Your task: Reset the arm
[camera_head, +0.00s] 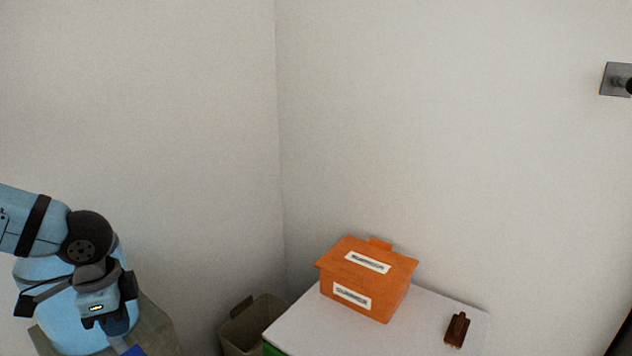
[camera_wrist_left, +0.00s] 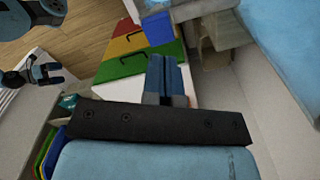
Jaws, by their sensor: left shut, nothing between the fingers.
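My left gripper (camera_head: 123,343) is low at the left in the head view, its tips close to the bottom edge. In the left wrist view my left gripper (camera_wrist_left: 168,72) shows its two blue-grey fingers together, with nothing between them. It touches no object that I can make out. What looks like my right gripper (camera_wrist_left: 42,73) shows small at the left of the left wrist view; its fingers are too small to read. It is not in the head view.
An orange lidded box (camera_head: 388,299) and a small brown object (camera_head: 457,329) stand on a white-topped cabinet (camera_head: 300,325). Its red, yellow and green drawers (camera_wrist_left: 137,62) show in the wrist view. A beige bin (camera_head: 240,331) stands left of it. White walls close the corner.

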